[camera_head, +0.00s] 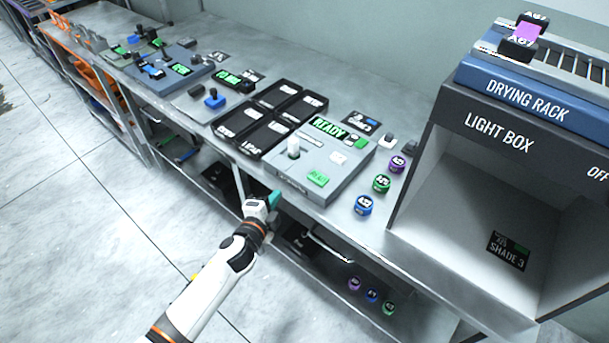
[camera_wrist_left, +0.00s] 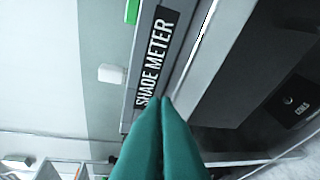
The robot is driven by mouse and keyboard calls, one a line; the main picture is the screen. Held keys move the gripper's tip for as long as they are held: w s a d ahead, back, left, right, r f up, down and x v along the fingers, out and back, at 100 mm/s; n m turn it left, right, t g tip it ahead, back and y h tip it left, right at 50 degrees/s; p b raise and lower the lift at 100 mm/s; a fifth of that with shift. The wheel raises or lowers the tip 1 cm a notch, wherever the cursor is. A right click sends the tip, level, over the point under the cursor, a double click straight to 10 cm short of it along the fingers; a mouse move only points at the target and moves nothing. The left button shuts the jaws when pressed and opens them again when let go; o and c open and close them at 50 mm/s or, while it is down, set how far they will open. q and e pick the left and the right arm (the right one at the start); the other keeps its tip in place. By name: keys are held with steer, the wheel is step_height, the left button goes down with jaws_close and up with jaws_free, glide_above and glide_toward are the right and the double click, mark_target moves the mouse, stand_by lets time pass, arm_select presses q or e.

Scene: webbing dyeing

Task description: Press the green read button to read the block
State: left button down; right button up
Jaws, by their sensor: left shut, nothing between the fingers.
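The grey shade meter (camera_head: 350,184) stands at the bench's front edge, its screen reading READY (camera_head: 328,126). The green read button (camera_head: 318,179) is on its top, near the front edge. Part of a green button (camera_wrist_left: 132,10) shows at the top of the left wrist view, above the SHADE METER label (camera_wrist_left: 156,58). A white upright piece (camera_head: 293,147) stands on the meter; whether it is the block is unclear. My left gripper (camera_head: 276,198) has teal fingers, shut and empty, in front of the meter and apart from the button. The fingertips also show in the left wrist view (camera_wrist_left: 166,100). My right gripper is out of view.
Black trays (camera_head: 262,137) lie left of the meter. Several small labelled round pots stand to its right, including a green one (camera_head: 381,183). The light box (camera_head: 455,205) rises at the right, with the drying rack (camera_head: 515,92) on top. Below the bench is a lower shelf.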

arm_select(q)
steer(key=w+d+r+m+g+h, duration=0.1)
steer(key=d+r+m+g+h, duration=0.6)
steer(key=m, duration=0.8)
steer(key=w+d+r+m+g+h, duration=0.1)
steer(key=d+r+m+g+h, duration=0.2)
steer(key=d+r+m, duration=0.95)
steer(key=w+a+f+m+y, duration=0.2)
steer(key=a+m+y, duration=0.4)
steer(key=a+m, duration=0.3)
steer(key=shift+a+f+m, duration=0.35)
steer(key=shift+f+m, duration=0.2)
steer(key=shift+m, duration=0.5)
